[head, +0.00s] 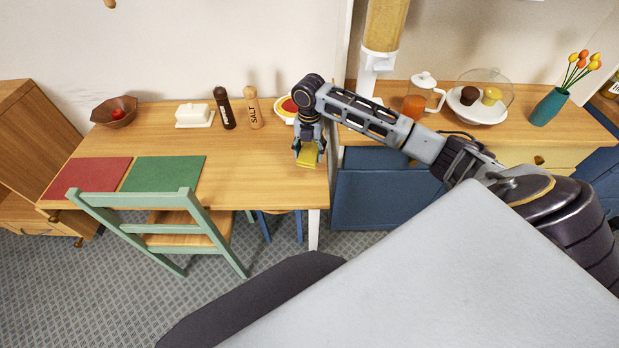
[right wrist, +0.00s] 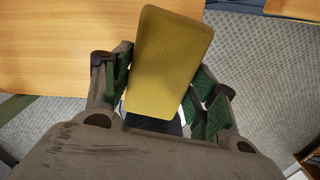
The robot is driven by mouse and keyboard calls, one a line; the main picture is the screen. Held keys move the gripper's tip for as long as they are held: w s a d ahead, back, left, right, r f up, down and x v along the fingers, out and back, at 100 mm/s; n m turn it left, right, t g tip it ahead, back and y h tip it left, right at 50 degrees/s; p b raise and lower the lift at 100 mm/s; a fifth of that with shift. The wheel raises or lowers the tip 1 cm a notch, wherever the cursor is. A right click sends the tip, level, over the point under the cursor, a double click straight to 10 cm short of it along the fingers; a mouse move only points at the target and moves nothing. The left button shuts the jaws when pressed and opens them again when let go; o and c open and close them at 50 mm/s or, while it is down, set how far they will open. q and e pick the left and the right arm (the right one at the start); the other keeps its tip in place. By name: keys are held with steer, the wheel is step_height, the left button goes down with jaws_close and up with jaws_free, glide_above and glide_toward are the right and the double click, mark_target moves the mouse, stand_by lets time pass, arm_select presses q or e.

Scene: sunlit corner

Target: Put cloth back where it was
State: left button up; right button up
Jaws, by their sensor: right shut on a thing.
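A yellow cloth (head: 307,157), a flat rectangular block with rounded corners, is held between the fingers of my right gripper (head: 308,146). It also shows in the right wrist view (right wrist: 170,62), with a green-padded finger on each side. In the head view the gripper points down at the right end of the wooden table (head: 255,180). In the right wrist view the cloth overlaps the table's edge, with grey floor beside it. I cannot tell whether the cloth touches the table. My left gripper is not in view.
Behind the gripper is a bowl with red contents (head: 286,107), partly hidden. Salt (head: 254,108) and pepper (head: 224,108) mills, a butter dish (head: 194,115) and a brown bowl (head: 114,112) stand further left. Red (head: 90,177) and green (head: 162,173) mats lie at the front. A green chair (head: 165,228) stands before the table.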

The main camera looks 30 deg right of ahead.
steer(key=shift+s+n, duration=0.25)
steer(key=shift+n, duration=1.05)
steer(key=shift+f, duration=0.2)
glide_above(310, 176)
steer(key=shift+f, duration=3)
steer(key=shift+f, duration=1.85)
steer(key=shift+f, duration=0.15)
steer(key=o, duration=1)
